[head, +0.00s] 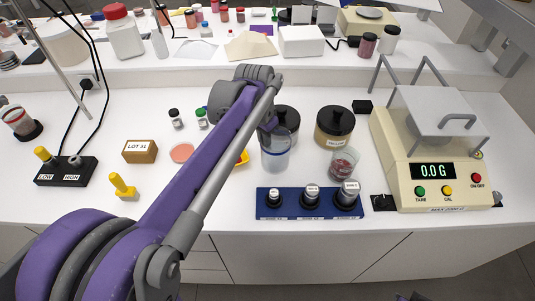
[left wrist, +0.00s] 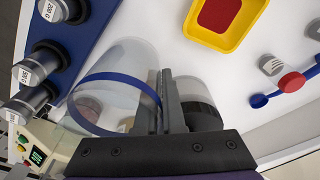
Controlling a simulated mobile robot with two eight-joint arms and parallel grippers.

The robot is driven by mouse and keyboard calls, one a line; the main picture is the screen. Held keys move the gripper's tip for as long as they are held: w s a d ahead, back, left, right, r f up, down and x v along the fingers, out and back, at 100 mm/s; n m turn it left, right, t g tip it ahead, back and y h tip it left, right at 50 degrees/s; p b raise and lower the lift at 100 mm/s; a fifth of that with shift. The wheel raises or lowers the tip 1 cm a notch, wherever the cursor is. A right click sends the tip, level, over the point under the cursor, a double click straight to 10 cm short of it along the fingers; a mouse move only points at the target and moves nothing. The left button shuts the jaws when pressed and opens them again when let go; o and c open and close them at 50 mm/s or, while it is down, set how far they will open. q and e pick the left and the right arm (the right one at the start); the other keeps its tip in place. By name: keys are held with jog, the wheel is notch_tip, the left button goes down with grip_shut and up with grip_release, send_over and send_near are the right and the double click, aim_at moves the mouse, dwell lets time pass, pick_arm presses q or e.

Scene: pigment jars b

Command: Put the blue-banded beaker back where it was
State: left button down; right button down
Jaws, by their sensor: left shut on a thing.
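The blue-banded beaker (head: 275,158) is clear and stands roughly upright behind the blue weight tray, left of a smaller beaker with red contents (head: 343,164). In the left wrist view the blue-banded beaker (left wrist: 117,62) shows its blue ring close to my fingers. My left gripper (left wrist: 165,102) is shut on the beaker's side. In the head view my own arm mostly hides that gripper. I cannot tell whether the beaker's base touches the bench.
Black-lidded jars (head: 335,126) stand behind, and a balance (head: 430,145) reading 0.0 g stands right. A yellow tray with red powder (left wrist: 255,12) is near the gripper.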

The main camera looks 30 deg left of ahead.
pick_arm(q)
jog(key=shift+w+f, duration=0.15)
jog(key=shift+f, duration=2.05)
jog(key=shift+f, duration=0.1)
jog(key=c, duration=1)
grip_release()
jog(key=shift+r, duration=0.25)
jog(key=r, duration=0.4)
jog(key=s+r, duration=0.1)
jog(key=r, duration=0.6)
jog(key=shift+s+a+r+p, duration=0.15)
jog(key=shift+s+r+p, duration=0.05)
jog(key=shift+r+p, duration=0.15)
jog(key=shift+f, duration=0.1)
